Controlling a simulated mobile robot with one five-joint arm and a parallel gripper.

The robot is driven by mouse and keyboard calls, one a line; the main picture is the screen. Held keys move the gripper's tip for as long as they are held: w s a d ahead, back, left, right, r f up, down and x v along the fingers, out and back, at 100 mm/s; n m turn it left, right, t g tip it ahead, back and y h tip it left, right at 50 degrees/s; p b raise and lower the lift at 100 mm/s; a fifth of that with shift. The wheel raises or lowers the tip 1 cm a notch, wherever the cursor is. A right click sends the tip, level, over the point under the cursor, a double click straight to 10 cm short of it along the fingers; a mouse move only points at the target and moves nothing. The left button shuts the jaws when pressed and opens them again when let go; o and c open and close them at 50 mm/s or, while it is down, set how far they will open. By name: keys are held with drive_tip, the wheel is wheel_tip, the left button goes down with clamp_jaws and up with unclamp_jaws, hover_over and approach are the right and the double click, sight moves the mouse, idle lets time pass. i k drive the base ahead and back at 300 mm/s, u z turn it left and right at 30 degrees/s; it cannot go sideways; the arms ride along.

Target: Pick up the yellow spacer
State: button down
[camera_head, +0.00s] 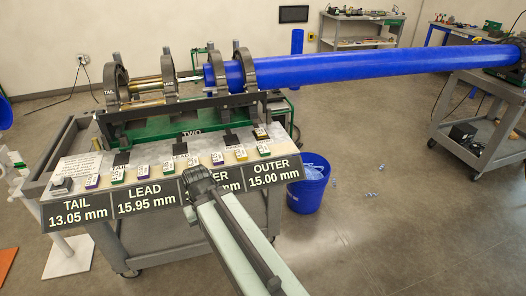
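A row of several small labelled spacers lies along the front of the cart top. The yellow spacer (241,154) appears to be the one toward the right end of this row, between two green-edged ones. My gripper (199,178) is in front of the cart, left of and nearer than the yellow spacer, and seems apart from it. It covers part of the sign panel on the cart's front edge. Its fingertips are too dark and small to tell whether they are open or shut.
The sign panel (148,194) runs along the cart's front edge. Behind the spacers stands the green fusion machine (190,128) with ring clamps around a long blue pipe (380,64). A blue bucket (306,190) stands on the floor at the right. Open floor lies right of the bucket.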

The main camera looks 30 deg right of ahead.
sight(193, 161)
drive_tip(key=u, duration=1)
drive_tip(key=i, duration=0.75)
drive_tip(key=u, duration=0.75)
